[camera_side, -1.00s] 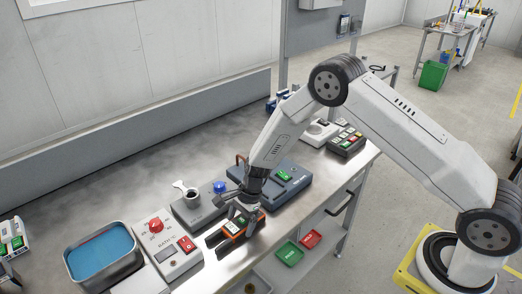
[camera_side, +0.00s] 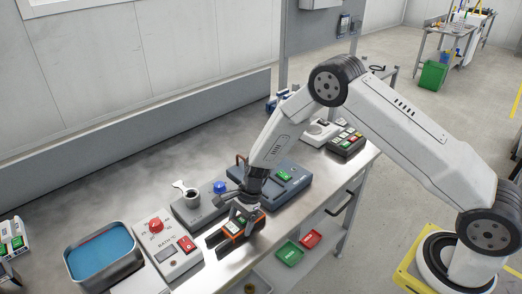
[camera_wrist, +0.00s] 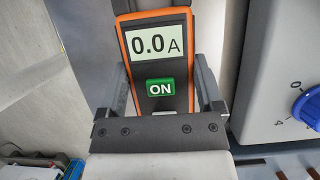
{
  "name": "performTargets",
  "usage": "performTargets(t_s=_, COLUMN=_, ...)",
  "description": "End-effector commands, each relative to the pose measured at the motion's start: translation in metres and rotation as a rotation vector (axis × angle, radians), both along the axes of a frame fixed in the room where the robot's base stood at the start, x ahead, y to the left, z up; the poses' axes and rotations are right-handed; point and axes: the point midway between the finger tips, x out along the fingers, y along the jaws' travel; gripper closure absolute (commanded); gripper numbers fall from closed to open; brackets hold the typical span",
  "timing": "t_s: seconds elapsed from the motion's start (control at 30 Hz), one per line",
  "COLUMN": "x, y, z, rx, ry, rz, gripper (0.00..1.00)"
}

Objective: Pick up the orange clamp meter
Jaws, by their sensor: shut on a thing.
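The orange clamp meter (camera_side: 242,229) lies on the metal bench near its front edge, in the side view. In the wrist view the clamp meter (camera_wrist: 158,60) has an orange rim, a dark face, a display reading "0.0 A" and a green "ON" button. My gripper (camera_side: 243,216) is over it, with one finger on each side of its body. In the wrist view my gripper (camera_wrist: 165,90) is shut on the meter's sides. Its upper end runs out of the wrist view. I cannot tell whether it is clear of the bench.
A grey box with a blue knob (camera_side: 220,187) and a blue-grey unit (camera_side: 285,190) stand close behind the gripper. A bath control box (camera_side: 168,248) and a tray of blue liquid (camera_side: 103,250) are to the left. Green (camera_side: 289,253) and red (camera_side: 309,239) trays sit below the bench edge.

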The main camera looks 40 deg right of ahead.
Motion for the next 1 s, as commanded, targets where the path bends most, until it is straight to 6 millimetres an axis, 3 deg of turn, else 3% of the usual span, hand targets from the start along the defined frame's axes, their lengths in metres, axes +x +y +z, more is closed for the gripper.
performTargets(t_s=0.27, x=0.001, y=0.0, z=0.007, rx=0.001, ry=-0.002, rz=0.0, gripper=0.91)
performTargets(t_s=0.57, x=0.001, y=0.0, z=0.034, rx=0.002, ry=-0.004, rz=0.0, gripper=0.91)
performTargets(t_s=1.0, x=-0.041, y=-0.007, z=0.083, rx=0.002, ry=-0.003, rz=-0.001, gripper=0.91)
